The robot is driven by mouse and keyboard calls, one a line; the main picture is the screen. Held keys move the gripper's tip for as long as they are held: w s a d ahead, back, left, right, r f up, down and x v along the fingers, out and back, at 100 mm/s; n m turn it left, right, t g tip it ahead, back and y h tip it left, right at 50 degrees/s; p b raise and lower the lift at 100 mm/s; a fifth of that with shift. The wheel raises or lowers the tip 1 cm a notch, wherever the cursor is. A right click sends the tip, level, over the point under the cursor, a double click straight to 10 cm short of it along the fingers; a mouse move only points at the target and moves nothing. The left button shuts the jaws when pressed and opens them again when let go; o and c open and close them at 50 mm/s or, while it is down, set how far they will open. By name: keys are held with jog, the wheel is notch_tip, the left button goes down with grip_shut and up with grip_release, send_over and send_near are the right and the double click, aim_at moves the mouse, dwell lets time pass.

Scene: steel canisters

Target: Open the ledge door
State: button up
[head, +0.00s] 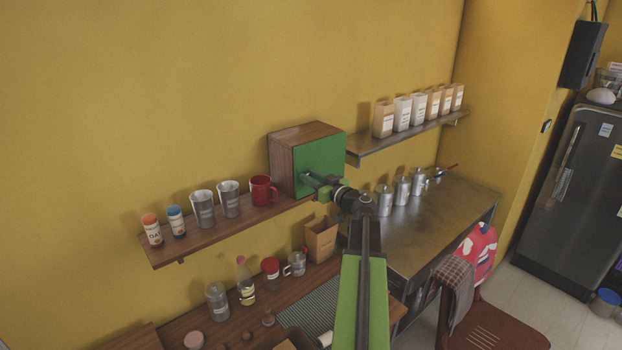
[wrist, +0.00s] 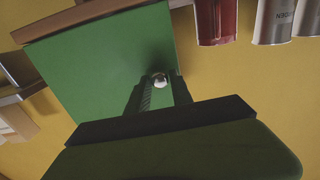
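The ledge door is the green front (head: 315,160) of a wooden box (head: 285,168) on the wall shelf. It looks closed, flush with the box. My gripper (head: 314,184) is right in front of the lower part of the door. In the wrist view its two dark fingers (wrist: 159,92) stand apart on either side of the knob. A gap shows between them, and I cannot tell whether either finger touches the knob.
A red mug (head: 263,190) stands close left of the box, beside metal cups (head: 203,209) and small jars. Steel canisters (head: 402,190) stand on the metal counter (head: 425,235) below. A cardboard box (head: 321,240) is under my gripper.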

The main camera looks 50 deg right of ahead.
grip_shut()
dwell(1.1)
